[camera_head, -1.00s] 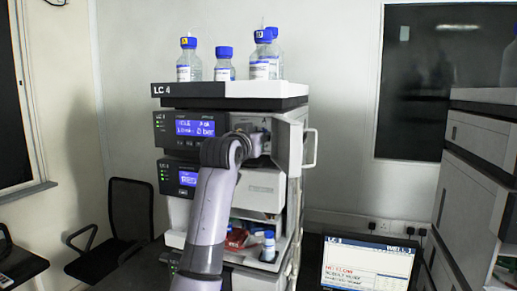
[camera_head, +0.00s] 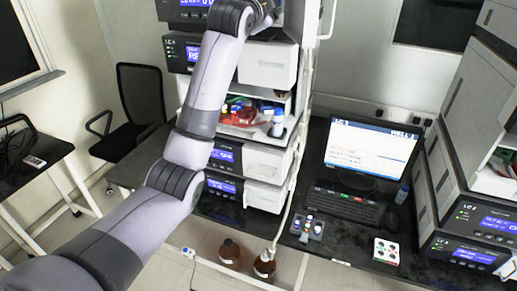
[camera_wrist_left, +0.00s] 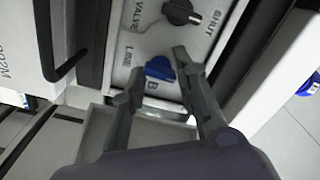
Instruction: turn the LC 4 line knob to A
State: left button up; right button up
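In the left wrist view, the blue LINE knob (camera_wrist_left: 160,68) is on a pale panel, with the letter B printed beside it. My left gripper (camera_wrist_left: 157,80) has its fingers apart, one on each side of the blue knob. The right finger overlaps the knob's edge in the picture; I cannot tell whether it touches. The knob's pointer direction is unclear, and no letter A is visible. In the head view, my left arm reaches up to the LC 4 stack (camera_head: 262,62); its gripper and the knob are hidden there. My right gripper is not in view.
A black VALVE knob (camera_wrist_left: 182,12) near SHUT sits just beyond the blue one. A monitor (camera_head: 368,150) and keyboard (camera_head: 345,206) stand right of the stack. Brown bottles (camera_head: 229,252) are below it. Another stack (camera_head: 465,150) stands at the far right.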

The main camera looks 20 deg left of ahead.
pick_arm(q)
jog(key=m, duration=0.5)
jog(key=shift+m, duration=0.3)
jog(key=s+b, duration=0.2)
jog(key=shift+s+f+m, duration=0.3)
jog(key=s+b, duration=0.7)
jog(key=s, duration=0.8)
jog(key=w+f+n+g, duration=0.2)
jog(key=w+f, duration=0.1)
jog(key=f, duration=1)
jog(key=w+a+f+n+g, duration=0.1)
jog(key=w+f, duration=0.3)
jog(key=f, duration=0.9)
jog(key=w+f+n+g, duration=0.2)
jog(key=w+f+n, duration=0.1)
jog(key=f, duration=1.1)
jog(key=shift+w+a+n+g+b, duration=0.15)
jog(key=shift+w+n+g+b, duration=0.25)
jog(key=shift+w, duration=0.35)
